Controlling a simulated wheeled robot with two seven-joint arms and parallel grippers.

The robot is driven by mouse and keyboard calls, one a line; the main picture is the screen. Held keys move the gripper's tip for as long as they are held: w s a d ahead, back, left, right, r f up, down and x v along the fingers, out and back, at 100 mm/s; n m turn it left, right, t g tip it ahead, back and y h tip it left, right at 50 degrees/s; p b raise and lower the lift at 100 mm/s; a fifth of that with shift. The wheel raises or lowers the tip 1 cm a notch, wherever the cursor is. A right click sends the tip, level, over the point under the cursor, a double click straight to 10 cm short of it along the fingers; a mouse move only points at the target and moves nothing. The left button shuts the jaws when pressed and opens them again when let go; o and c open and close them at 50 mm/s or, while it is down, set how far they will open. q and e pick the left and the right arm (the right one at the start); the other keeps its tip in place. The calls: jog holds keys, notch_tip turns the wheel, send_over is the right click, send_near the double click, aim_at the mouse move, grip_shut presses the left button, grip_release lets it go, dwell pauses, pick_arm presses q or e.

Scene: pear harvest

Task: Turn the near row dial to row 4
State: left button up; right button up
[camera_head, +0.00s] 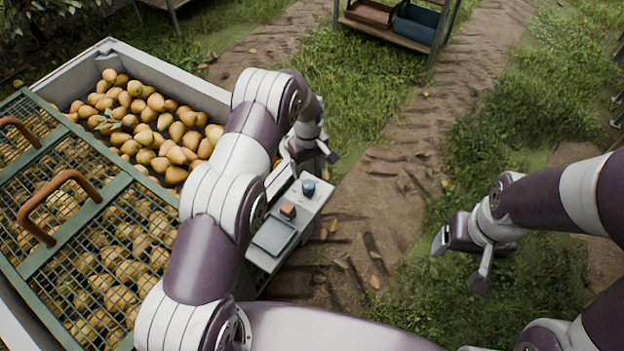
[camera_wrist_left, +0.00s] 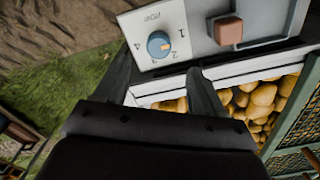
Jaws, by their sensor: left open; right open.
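A blue dial (camera_head: 308,187) sits on the far end of a grey control panel (camera_head: 293,228). In the left wrist view the dial (camera_wrist_left: 158,44) is on a white plate (camera_wrist_left: 150,20) with numbers around it; 1, 2 and 4 can be read. A small pale mark shows on the dial, but which number it points at is unclear. My left gripper (camera_wrist_left: 160,80) is open, its two fingers spread just short of the dial, apart from it. In the head view my left gripper (camera_head: 308,166) is partly hidden by its arm. My right gripper (camera_head: 460,264) is open and empty over the grass.
A reddish-brown button (camera_head: 288,210) stands beside the dial on the panel. A large pale bin (camera_head: 170,66) full of pears, with a green mesh lid (camera_head: 108,200) and brown handles, lies to the left. A wooden stand (camera_head: 390,34) with trays is at the back. The dirt path between is clear.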

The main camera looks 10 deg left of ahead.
aim_at(309, 184)
pick_arm(q)
jog(key=f, duration=0.9)
jog(key=shift+w, duration=0.2)
jog(key=c, duration=1.1)
